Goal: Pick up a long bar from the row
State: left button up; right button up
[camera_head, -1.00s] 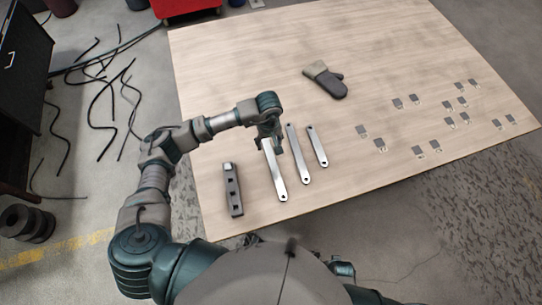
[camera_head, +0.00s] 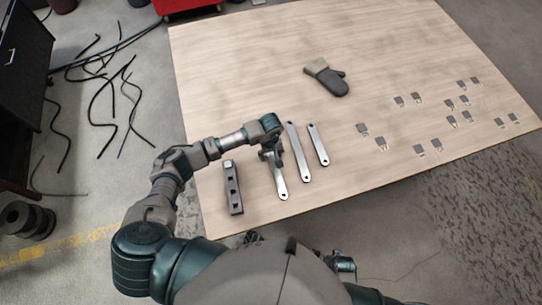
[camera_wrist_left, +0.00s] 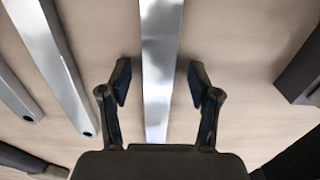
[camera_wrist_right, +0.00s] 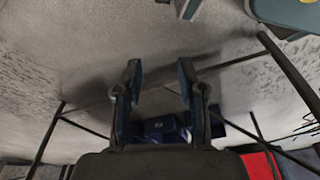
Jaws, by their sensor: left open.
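Three long silver bars lie side by side on the table: a left bar (camera_head: 282,187), a middle bar (camera_head: 298,155) and a shorter right bar (camera_head: 318,146). My left gripper (camera_head: 272,158) is over the left bar and hides part of it. In the left wrist view, the left bar (camera_wrist_left: 158,50) runs between the open fingers (camera_wrist_left: 158,75), with a gap on each side. The other two bars show at the left there. My right gripper (camera_wrist_right: 160,78) is open and empty above the floor.
A dark block with square holes (camera_head: 233,190) lies left of the bars and shows at the right of the left wrist view (camera_wrist_left: 303,72). Several small metal plates (camera_head: 420,149) lie on the table's right part (camera_head: 400,50).

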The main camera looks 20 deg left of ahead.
pick_arm(q)
jog(key=shift+d, duration=0.15)
grip_shut()
jog(key=shift+r, duration=0.15)
